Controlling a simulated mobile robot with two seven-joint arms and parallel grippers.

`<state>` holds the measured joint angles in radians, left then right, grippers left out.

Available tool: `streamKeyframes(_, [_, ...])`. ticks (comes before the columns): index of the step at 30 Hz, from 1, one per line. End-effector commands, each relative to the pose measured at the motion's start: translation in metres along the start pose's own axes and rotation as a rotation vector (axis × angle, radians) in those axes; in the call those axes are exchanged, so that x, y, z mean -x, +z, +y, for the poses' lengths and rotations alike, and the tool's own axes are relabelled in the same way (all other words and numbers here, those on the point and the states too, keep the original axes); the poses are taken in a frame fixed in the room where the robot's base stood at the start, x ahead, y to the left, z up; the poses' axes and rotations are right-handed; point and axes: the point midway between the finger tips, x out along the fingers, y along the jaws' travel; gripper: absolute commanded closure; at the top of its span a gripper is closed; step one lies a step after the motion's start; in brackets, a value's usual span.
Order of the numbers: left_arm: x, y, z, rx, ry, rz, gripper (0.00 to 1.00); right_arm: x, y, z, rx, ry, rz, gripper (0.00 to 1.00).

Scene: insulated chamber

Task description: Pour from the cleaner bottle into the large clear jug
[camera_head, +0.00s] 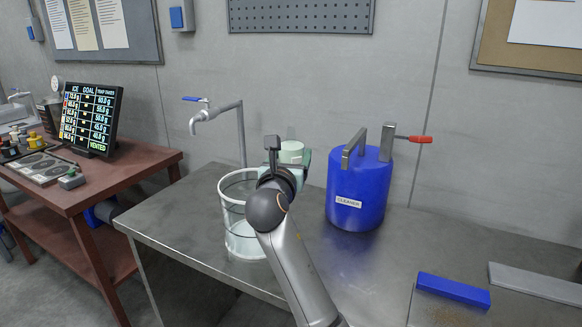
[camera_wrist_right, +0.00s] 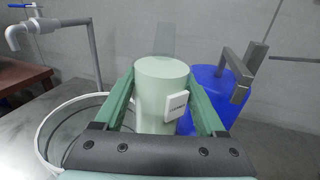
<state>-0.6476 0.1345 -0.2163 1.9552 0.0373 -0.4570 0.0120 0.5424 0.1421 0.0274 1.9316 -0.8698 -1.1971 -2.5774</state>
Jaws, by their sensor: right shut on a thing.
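My right gripper (camera_head: 288,162) is shut on a pale green bottle (camera_head: 291,150), just behind the jug's right rim. In the wrist view, the fingers (camera_wrist_right: 161,76) flank this bottle (camera_wrist_right: 158,98), which looks roughly upright; its small white label is unreadable. The large clear jug (camera_head: 230,210) with a white rim stands on the steel bench, left of the gripper and partly hidden by my arm. Its rim also shows in the wrist view (camera_wrist_right: 52,118). A big blue container (camera_head: 357,195) labelled CLEANER stands to the right. My left gripper is out of view.
A grey tap (camera_head: 215,114) rises behind the jug. A blue block (camera_head: 453,290) and a grey bar (camera_head: 537,284) lie at front right. A red-brown table (camera_head: 110,180) with a display (camera_head: 90,118) stands left.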

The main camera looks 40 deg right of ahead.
Motion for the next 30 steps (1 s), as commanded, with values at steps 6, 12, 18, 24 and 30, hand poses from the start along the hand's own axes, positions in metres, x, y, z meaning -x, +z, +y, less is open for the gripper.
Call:
streamKeyframes(6, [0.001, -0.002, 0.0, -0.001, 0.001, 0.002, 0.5, 0.0, 0.002, 0.0, 0.0, -0.001, -0.004, 1.0])
streamKeyframes(12, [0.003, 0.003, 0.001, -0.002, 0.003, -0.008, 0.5, 0.001, 0.01, 0.006, 0.0, 0.03, -0.009, 1.0])
streamKeyframes(18, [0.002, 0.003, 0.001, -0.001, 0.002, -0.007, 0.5, 0.01, 0.035, 0.034, 0.002, 0.174, -0.013, 1.0])
streamKeyframes(24, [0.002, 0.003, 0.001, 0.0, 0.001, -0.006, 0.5, 0.031, 0.048, 0.074, 0.009, 0.388, -0.011, 1.0])
streamKeyframes(30, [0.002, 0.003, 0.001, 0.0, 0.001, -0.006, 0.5, 0.054, 0.035, 0.105, 0.01, 0.587, -0.005, 1.0])
